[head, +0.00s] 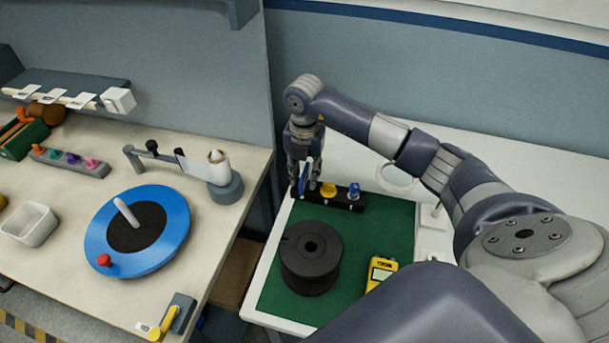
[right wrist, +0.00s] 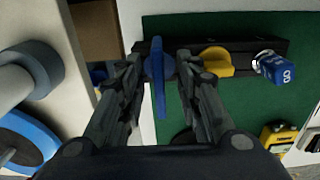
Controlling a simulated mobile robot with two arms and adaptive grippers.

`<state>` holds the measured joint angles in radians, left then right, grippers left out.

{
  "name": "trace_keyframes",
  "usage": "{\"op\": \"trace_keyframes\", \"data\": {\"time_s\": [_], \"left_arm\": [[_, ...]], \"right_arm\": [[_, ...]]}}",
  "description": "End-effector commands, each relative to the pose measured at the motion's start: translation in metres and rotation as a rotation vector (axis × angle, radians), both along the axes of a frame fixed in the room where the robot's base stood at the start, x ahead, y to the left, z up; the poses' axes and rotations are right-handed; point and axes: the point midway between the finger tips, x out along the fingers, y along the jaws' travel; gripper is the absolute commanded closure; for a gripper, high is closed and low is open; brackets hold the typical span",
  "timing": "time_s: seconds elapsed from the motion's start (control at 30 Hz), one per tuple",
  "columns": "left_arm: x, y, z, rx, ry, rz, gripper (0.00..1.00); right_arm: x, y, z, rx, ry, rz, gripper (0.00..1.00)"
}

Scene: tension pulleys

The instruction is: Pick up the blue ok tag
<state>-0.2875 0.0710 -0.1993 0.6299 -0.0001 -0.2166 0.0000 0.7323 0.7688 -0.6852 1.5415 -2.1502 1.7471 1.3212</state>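My right gripper (head: 303,160) reaches down over the left end of a black rack (head: 342,202) at the back of the green mat. A thin blue tag (head: 306,174) stands there, seen nearly edge-on. In the right wrist view this blue tag (right wrist: 158,78) is upright between the two open fingers, with gaps visible beside it. Its face and any lettering are hidden. A yellow piece (right wrist: 214,62) sits just right of it in the rack. A blue piece with white marks (right wrist: 275,69) is at the rack's right end. My left gripper is not in view.
A dark spool (head: 311,262) and a yellow device (head: 381,271) are on the green mat (head: 390,225). A gap separates this table from the left bench, which holds a blue disc (head: 165,215) and a white tray (head: 29,223). A wall stands close behind the rack.

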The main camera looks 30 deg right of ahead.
Motion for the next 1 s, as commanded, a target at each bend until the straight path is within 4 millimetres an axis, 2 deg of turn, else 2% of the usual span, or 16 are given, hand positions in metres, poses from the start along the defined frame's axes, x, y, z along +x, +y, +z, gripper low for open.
{"op": "trace_keyframes", "data": {"time_s": [0.2,0.37,0.77,0.87,1.0], "left_arm": [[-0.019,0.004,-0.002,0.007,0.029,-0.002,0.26],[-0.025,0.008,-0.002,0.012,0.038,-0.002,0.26],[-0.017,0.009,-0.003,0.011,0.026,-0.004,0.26],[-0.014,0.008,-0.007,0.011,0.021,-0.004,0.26],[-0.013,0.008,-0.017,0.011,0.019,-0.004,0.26]], "right_arm": [[0.000,0.000,-0.002,0.000,-0.001,0.001,0.68],[0.000,0.000,-0.001,0.000,-0.001,0.000,1.00],[0.001,0.000,0.001,0.000,-0.003,0.000,1.00],[0.002,-0.001,0.010,-0.002,-0.006,0.000,1.00],[0.002,-0.001,0.036,-0.001,-0.008,0.000,1.00]]}}
